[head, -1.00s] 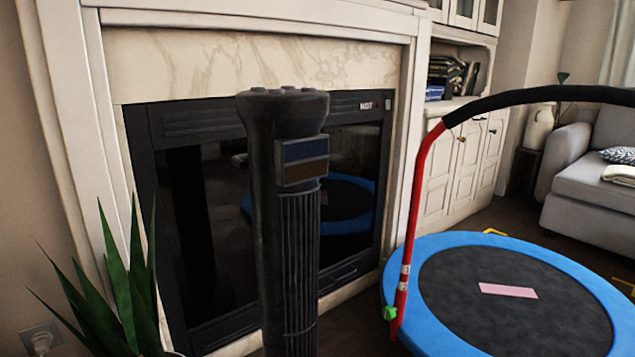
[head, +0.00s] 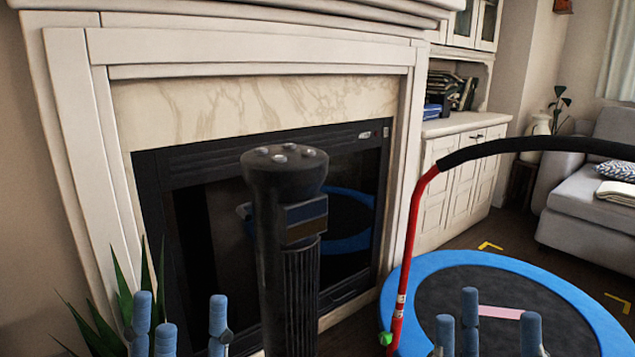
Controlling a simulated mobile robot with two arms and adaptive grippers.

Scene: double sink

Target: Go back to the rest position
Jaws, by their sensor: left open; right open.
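My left gripper (head: 179,325) is at the bottom left of the head view, pointing up, with its blue-grey fingers apart and nothing between them. It is in front of the fireplace's lower left part and beside the green plant. My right gripper (head: 488,322) is at the bottom right, also pointing up, open and empty. It shows in front of the blue trampoline (head: 590,308). The arms behind both grippers are below the picture's edge.
A black ribbed column (head: 287,230) stands close in front, between the grippers. Behind it is a fireplace (head: 250,100) with a white surround. A spiky plant (head: 108,328) is at lower left. The trampoline's red and black handle (head: 410,235) rises at right. A grey sofa (head: 590,215) is farther back.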

